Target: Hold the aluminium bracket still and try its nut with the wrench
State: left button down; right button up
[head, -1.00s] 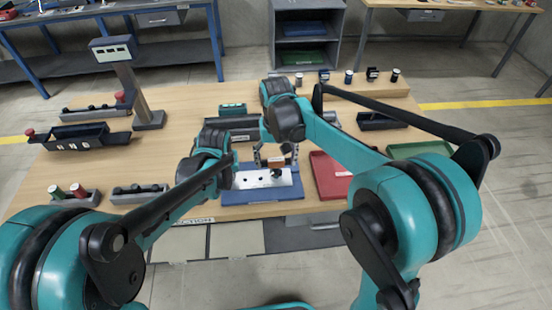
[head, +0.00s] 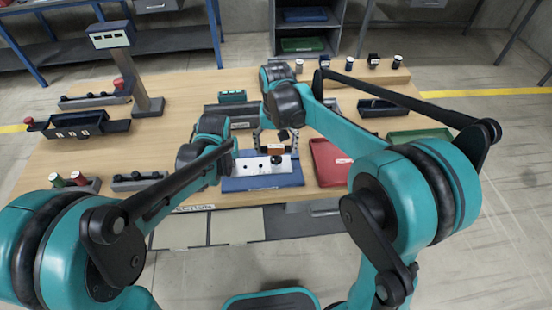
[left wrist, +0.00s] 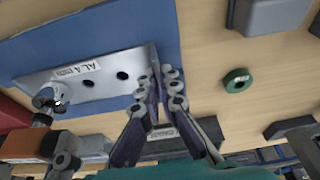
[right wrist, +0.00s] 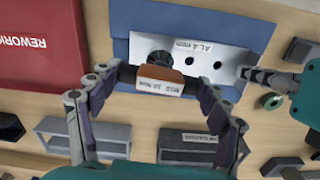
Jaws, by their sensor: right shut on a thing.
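The aluminium bracket (head: 253,167) is a pale plate with dark holes, lying on a blue mat (head: 290,181); its label shows in the right wrist view (right wrist: 200,47). My right gripper (right wrist: 158,78) is shut on the wrench, an orange-brown block (right wrist: 172,74) with a white label, at the plate's near edge. A dark round part (right wrist: 160,57) sits on the plate beside the block; I cannot tell whether it is the nut or the wrench's head. My left gripper (left wrist: 159,82) has its fingertips close together at the bracket's other end; whether they grip it is unclear.
A red tray (head: 328,165) lies right of the mat, a green one (head: 420,135) beyond it. Dark bins (head: 80,125) and a display post (head: 140,85) stand at the left. A green ring (left wrist: 238,80) lies on bare wood near my left gripper.

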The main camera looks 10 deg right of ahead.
jog(key=shift+r, duration=0.15)
jog(key=shift+r, duration=2.35)
pick_arm(q)
jog(key=c, duration=1.6)
grip_release()
jog(key=shift+c, duration=0.2)
